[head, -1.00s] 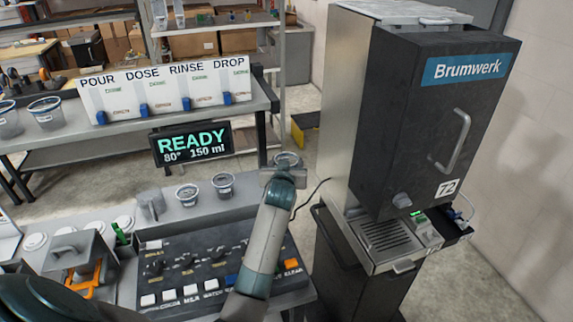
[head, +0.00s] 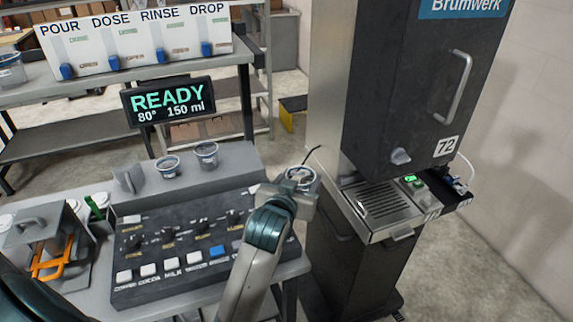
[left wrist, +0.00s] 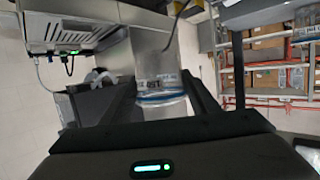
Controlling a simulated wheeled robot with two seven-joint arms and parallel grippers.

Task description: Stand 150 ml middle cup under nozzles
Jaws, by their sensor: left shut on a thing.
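My left gripper (head: 300,186) is shut on a clear cup (head: 300,175) and holds it in the air, just left of the dispenser's drip tray (head: 384,203). In the left wrist view the cup (left wrist: 158,75) stands between the two fingers, with a blue band and printed lettering. The dispenser (head: 418,100) is a tall dark machine marked 72. The nozzles are hidden under its dark body. My right gripper is out of view.
The control panel (head: 190,250) with buttons and knobs lies left of my arm. A display (head: 168,102) reads READY, 80°, 150 ml. The drip tray is bare, with a small green-lit unit (head: 412,181) on its right.

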